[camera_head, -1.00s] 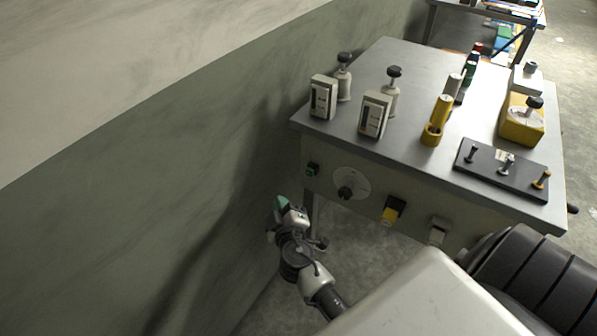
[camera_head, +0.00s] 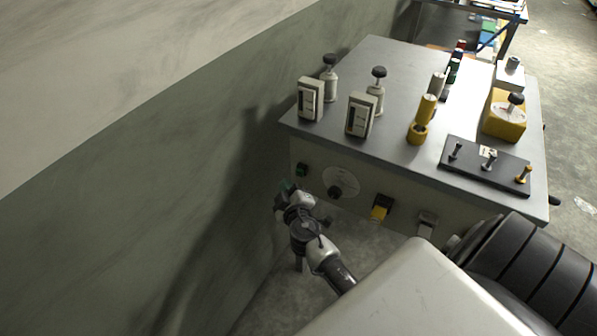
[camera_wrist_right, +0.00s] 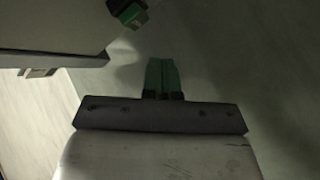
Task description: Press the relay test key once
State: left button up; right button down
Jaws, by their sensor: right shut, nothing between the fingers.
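A small green key in a dark housing (camera_head: 302,170) sits at the left end of the bench's front panel. I take it for the relay test key, but no label is readable. It also shows at the top of the right wrist view (camera_wrist_right: 130,13). My right gripper (camera_head: 285,187) is just below and left of the key in the head view, apart from it. Its green fingers (camera_wrist_right: 161,74) are shut with nothing between them. In the right wrist view a gap lies between the fingertips and the key. My left gripper is not in view.
The front panel also bears a round dial with a black knob (camera_head: 336,192), a yellow switch (camera_head: 380,208) and a grey switch (camera_head: 427,224). Meters, posts and a terminal strip (camera_head: 487,163) stand on the grey bench top (camera_head: 395,60). A wall (camera_head: 150,220) runs close on the left.

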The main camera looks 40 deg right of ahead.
jog(key=shift+w+d, duration=0.2)
jog(key=shift+d, duration=0.25)
jog(key=shift+w+d, duration=0.2)
jog(key=shift+d, duration=0.25)
dwell(1.2)
jog(key=shift+w+d, duration=0.15)
jog(key=shift+d, duration=0.25)
jog(key=shift+w+d+b, duration=0.15)
jog(key=shift+d+b, duration=0.25)
dwell(0.9)
dwell(0.4)
jog(key=shift+s+a, duration=0.35)
jog(key=shift+a, duration=0.45)
jog(key=shift+s+a+b, duration=0.2)
jog(key=shift+s+a, duration=0.1)
jog(key=shift+a, duration=0.5)
jog(key=shift+s+a+b, duration=0.2)
jog(key=shift+s+a, duration=0.15)
jog(key=shift+a, duration=0.4)
jog(key=shift+s+a+b, duration=0.2)
jog(key=shift+s+a, duration=0.1)
jog(key=shift+a, duration=0.5)
